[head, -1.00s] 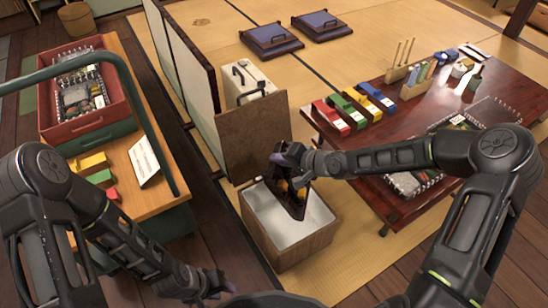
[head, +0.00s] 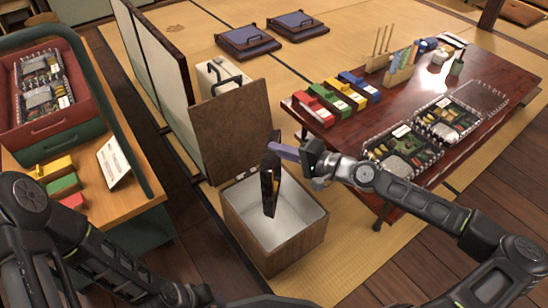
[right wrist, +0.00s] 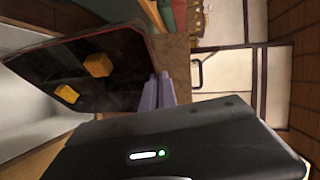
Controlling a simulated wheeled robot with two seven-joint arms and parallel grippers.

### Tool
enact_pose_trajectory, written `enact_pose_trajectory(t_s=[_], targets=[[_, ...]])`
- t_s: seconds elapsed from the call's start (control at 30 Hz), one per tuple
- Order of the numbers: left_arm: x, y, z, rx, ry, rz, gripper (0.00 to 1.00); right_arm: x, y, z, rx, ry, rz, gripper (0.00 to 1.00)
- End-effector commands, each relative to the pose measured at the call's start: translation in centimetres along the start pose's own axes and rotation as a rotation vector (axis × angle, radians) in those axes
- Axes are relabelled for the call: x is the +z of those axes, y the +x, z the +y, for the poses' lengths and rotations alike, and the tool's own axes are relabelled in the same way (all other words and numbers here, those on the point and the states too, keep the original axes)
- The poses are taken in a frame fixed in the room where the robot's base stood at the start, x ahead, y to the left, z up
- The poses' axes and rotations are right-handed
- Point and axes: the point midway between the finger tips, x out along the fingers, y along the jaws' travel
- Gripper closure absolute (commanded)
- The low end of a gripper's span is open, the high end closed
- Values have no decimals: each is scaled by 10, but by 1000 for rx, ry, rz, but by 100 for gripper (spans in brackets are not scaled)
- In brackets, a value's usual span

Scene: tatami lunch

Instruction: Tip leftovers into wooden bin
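The wooden bin (head: 303,239) stands on the floor with its lid (head: 236,130) raised and a pale inside; I see no food on the part that shows. My right gripper (head: 290,152) is shut on the edge of a dark lunch tray (head: 268,185), which hangs nearly upright, edge-on, over the bin's opening. In the right wrist view the tray (right wrist: 120,45) has two yellow pieces (right wrist: 97,64) on its dark face, beside my purple fingers (right wrist: 158,95). My left arm reaches the bottom edge of the head view; its fingers do not show clearly.
A low dark-red table (head: 440,105) at right bears filled lunch boxes (head: 405,150), colored blocks (head: 340,95) and holders. At left, a red crate (head: 45,125) with lunch boxes stands on a wooden-topped cart (head: 95,200). A folding screen (head: 160,60) stands behind the bin.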

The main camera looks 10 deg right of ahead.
Motion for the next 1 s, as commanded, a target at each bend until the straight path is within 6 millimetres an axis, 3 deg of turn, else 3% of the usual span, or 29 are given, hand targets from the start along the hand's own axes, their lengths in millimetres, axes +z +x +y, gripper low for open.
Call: enact_pose_trajectory(t_s=[0.03, 0.23, 0.63, 1.0], targets=[[0, 14, -5, 2, -1, 2, 68, -1, -1, 9, -23, 12, 3, 100], [-3, 33, -12, 7, -2, 3, 68, -7, -14, 15, -146, 66, 5, 100], [-3, 27, -10, 7, -2, 2, 68, -16, -37, 22, -366, 156, 3, 100], [-3, 27, -10, 6, -3, 1, 68, -17, -42, 25, -416, 171, 0, 100]])
